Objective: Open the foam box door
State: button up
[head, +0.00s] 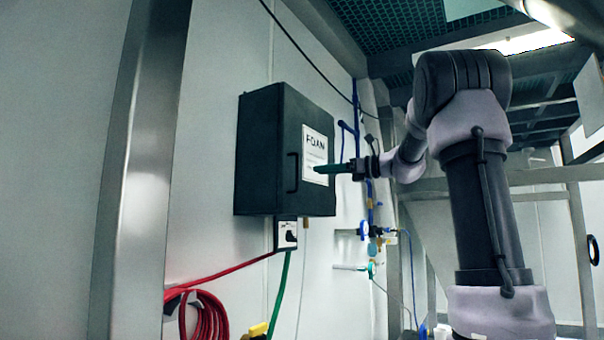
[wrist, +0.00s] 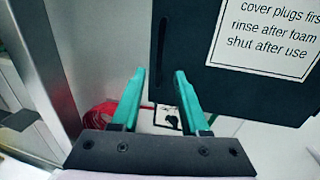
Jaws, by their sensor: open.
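The foam box (head: 259,150) is a dark box on the pale wall, and its door (head: 318,196) looks shut. The door carries a white "FOAM" label (head: 315,145) and a dark vertical handle (head: 293,172) near its left edge. My gripper (head: 317,169) has teal fingers and is in front of the door, over the label's lower part in the head view. In the wrist view my gripper (wrist: 159,74) is open and empty. The handle (wrist: 162,40) shows between and just beyond the fingertips, apart from them. The label (wrist: 265,35) is to the right.
A small switch box (head: 286,235) is under the foam box, with a green hose (head: 281,290) below it. A coiled red hose (head: 207,318) hangs lower left. A metal post (head: 140,170) stands left. Blue pipes and valves (head: 368,230) are on the wall to the right.

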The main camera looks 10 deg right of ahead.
jog(key=x, duration=0.7)
jog(key=shift+a, duration=0.25)
jog(key=shift+w, duration=0.1)
grip_shut()
dwell(1.0)
